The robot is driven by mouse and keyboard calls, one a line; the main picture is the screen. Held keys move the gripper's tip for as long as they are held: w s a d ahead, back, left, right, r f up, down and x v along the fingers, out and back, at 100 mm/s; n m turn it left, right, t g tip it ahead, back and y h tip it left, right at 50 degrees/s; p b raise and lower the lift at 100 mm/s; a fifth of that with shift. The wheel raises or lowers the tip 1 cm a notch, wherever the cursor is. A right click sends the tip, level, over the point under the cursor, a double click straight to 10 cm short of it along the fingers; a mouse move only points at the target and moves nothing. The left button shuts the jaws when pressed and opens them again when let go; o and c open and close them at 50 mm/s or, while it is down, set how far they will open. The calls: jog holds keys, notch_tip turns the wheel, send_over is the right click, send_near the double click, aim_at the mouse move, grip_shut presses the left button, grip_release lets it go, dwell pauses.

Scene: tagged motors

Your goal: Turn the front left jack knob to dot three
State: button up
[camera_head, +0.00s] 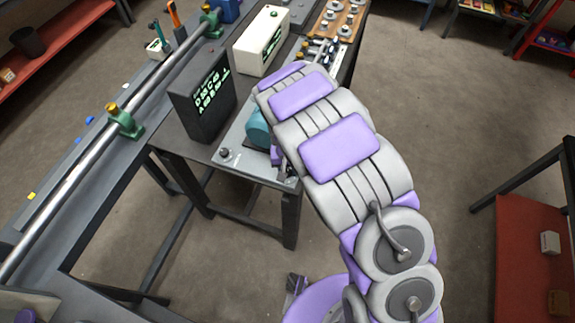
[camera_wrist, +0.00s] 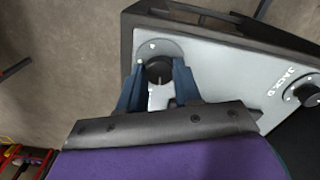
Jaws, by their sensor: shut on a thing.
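In the wrist view, a black round knob (camera_wrist: 158,72) sits on a grey round dial near a corner of a light grey plate (camera_wrist: 225,62). My gripper (camera_wrist: 160,67) has its two dark blue fingers closed on opposite sides of this knob. A small white dot shows on the dial above the knob; other dots are hidden or too small to read. A second black knob (camera_wrist: 303,92) stands on the same plate at the right, beside printed lettering that seems to read JACK. In the head view, the plate (camera_head: 240,158) shows one knob (camera_head: 225,152); my arm hides the gripped knob.
In the head view, a black box with green display text (camera_head: 205,100) stands behind the plate, and a cream box (camera_head: 262,42) is farther back. A teal round part (camera_head: 257,128) sits on the plate beside my arm. The floor (camera_head: 450,130) to the right is open.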

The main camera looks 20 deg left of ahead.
aim_at(286, 171)
jog(key=m+p, duration=0.2)
jog(key=m, duration=0.2)
jog(key=shift+r+p, duration=0.15)
jog(key=shift+p, duration=0.2)
jog(key=shift+m+p, duration=0.75)
jog(key=shift+m, duration=0.95)
jog(key=o, duration=1)
jog(key=shift+a+f, duration=0.2)
jog(key=shift+o, duration=0.2)
jog(key=shift+d, duration=0.1)
jog(key=shift+r, duration=0.6)
notch_tip(286, 171, up, 16)
jog(key=p, duration=0.1)
